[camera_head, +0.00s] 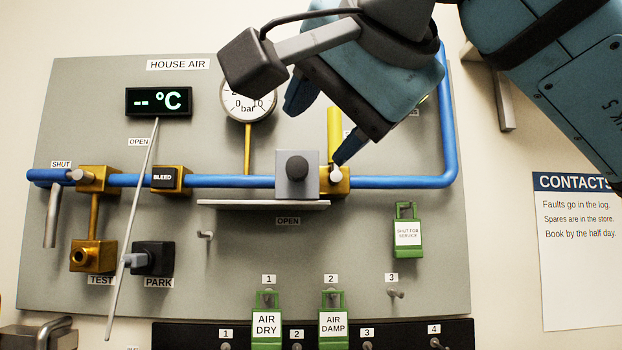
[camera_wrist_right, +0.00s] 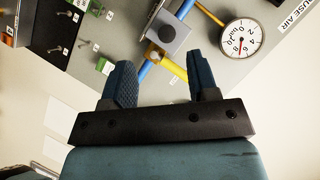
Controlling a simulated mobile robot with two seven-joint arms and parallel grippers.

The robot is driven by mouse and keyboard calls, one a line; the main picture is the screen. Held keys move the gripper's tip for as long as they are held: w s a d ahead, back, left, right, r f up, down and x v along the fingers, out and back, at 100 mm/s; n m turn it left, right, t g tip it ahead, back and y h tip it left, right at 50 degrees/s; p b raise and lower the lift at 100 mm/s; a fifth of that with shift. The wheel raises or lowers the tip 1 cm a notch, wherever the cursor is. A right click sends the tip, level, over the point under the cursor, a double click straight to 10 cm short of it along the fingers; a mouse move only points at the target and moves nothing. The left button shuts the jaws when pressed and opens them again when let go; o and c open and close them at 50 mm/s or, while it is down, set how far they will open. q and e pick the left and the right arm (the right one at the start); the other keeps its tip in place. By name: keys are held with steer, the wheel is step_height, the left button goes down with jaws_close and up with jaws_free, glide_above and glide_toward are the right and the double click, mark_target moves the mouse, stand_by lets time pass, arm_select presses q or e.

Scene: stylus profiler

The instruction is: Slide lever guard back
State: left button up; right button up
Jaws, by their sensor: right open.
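The lever guard looks to be the grey square block with a round black knob (camera_head: 296,172), over the blue pipe above a pale rail (camera_head: 262,204). It also shows in the wrist view (camera_wrist_right: 166,34). Right beside it is a brass valve (camera_head: 341,184) with a yellow lever (camera_head: 334,125) pointing up. My right gripper (camera_head: 325,122) is open and empty, in front of the board above the guard and valve. Its fingers partly cover the lever area in the head view. In the wrist view the open fingers (camera_wrist_right: 162,78) point toward the valve, apart from the guard.
A pressure gauge (camera_head: 247,104) and a display (camera_head: 159,101) are on the board's upper part. A thin grey rod (camera_head: 132,235) slants across the left side. Green tags (camera_head: 407,232) hang at right and below (camera_head: 266,322). The area just below the rail is mostly clear.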

mark_target(299, 163)
steer(key=shift+t+h, duration=0.4)
steer(key=p+x, duration=0.1)
steer(key=x, duration=0.2)
steer(key=r+p+x, duration=0.1)
steer(key=x, duration=0.3)
steer(key=p+x, duration=0.1)
steer(key=x, duration=0.3)
steer(key=shift+w+d+r+p, duration=0.2)
steer(key=shift+w+r+p, duration=0.1)
steer(key=shift+w+p, duration=0.15)
steer(key=shift+w+a+f, duration=0.15)
steer(key=shift+w+f, duration=0.1)
steer(key=shift+w, duration=0.25)
jaws_close()
